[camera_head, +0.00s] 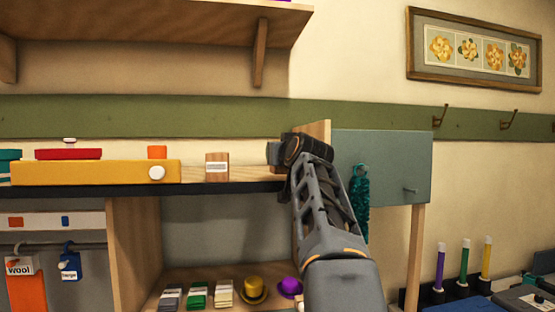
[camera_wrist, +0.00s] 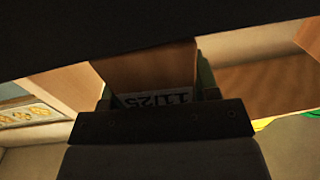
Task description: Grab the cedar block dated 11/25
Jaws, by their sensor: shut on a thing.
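The cedar block dated 11/25 (camera_wrist: 150,72) shows in the wrist view, brown wood with a white label reading 11/25. My gripper (camera_head: 275,154) is shut on it, with a greenish finger edge visible at the block's right side in the wrist view. In the head view my gripper is at the right end of the dark-edged shelf, and my arm hides the block there. Another wooden block (camera_head: 217,167) with a white label stands on the shelf to the left of my gripper, its print too small to read.
A yellow box (camera_head: 95,173) with a white knob lies left on the shelf. A grey-blue panel (camera_head: 400,165) with a teal hanging item (camera_head: 360,195) is right of my arm.

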